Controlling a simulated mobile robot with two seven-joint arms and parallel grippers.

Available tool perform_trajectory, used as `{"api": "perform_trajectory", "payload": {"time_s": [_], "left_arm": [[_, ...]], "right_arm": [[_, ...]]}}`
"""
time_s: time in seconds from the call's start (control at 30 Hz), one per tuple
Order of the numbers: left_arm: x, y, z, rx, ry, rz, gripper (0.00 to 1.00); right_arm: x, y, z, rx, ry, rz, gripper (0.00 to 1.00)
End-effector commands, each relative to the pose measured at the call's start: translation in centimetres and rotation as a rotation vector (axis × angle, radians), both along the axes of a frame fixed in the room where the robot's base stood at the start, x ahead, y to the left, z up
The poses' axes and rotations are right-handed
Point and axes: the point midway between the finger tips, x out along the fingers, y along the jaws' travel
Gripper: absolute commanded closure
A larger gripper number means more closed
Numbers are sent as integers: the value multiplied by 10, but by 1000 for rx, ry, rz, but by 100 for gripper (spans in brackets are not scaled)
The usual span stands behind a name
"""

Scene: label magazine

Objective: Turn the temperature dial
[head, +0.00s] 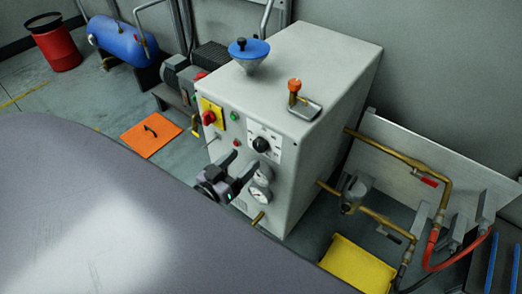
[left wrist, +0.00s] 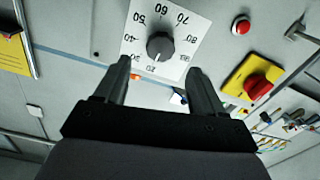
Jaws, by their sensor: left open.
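The temperature dial (head: 261,144) is a black round knob on a white plate, on the front of a grey cabinet (head: 310,75). In the left wrist view the dial (left wrist: 160,46) shows ahead of the fingers, with numbers such as 50, 60, 70 and 80 around it. Its exact setting is hard to read. My left gripper (head: 241,163) is open and empty, in front of the cabinet and a little below the dial. In the left wrist view its fingers (left wrist: 160,72) are spread, with the knob beyond and between them. My right gripper is not in view.
A red switch on a yellow plate (head: 211,116) and a red button (left wrist: 241,26) sit near the dial. Gauges (head: 259,196) are below it. Brass pipes (head: 405,155) run at the right. A funnel (head: 249,55) and an orange-topped fitting (head: 294,88) stand on top.

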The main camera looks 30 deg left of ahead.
Motion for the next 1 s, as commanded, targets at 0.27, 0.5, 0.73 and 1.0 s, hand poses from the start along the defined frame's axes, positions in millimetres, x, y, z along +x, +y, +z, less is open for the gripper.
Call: {"api": "perform_trajectory", "payload": {"time_s": [0.27, 0.5, 0.73, 1.0], "left_arm": [[39, -3, 0, 4, -2, -1, 31], [56, -5, 0, 2, 0, 0, 31], [58, -5, 1, 3, 0, 0, 31], [58, -5, 1, 3, 0, 0, 87]], "right_arm": [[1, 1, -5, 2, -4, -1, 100], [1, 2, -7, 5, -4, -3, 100], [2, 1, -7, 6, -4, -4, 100], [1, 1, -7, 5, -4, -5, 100]]}}
